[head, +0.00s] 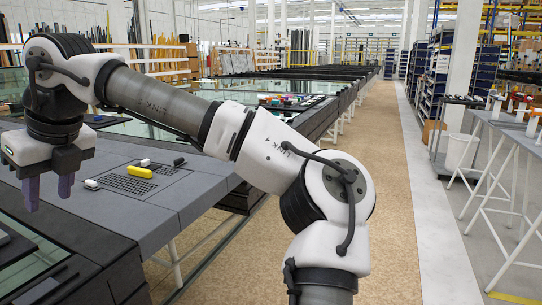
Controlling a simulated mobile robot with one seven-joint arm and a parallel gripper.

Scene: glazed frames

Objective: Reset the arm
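My arm crosses the left and middle of the head view, bent at an elbow on the right. My gripper (48,196) hangs at the far left, pointing down. Its two purple fingers are apart and nothing shows between them. It is in front of the grey workbench (190,205), and I cannot tell its height above the surface. A yellow block (139,172) lies on a dark perforated panel (126,184) in the bench top, right of the gripper. A small white and black item (91,184) lies close to the fingers in the picture.
Another small item (145,162) lies behind the yellow block. Glass-topped tables (130,126) fill the left side. A tan aisle floor (388,150) runs clear into the distance. A white bin (461,151) and a table (520,135) with white objects stand at right.

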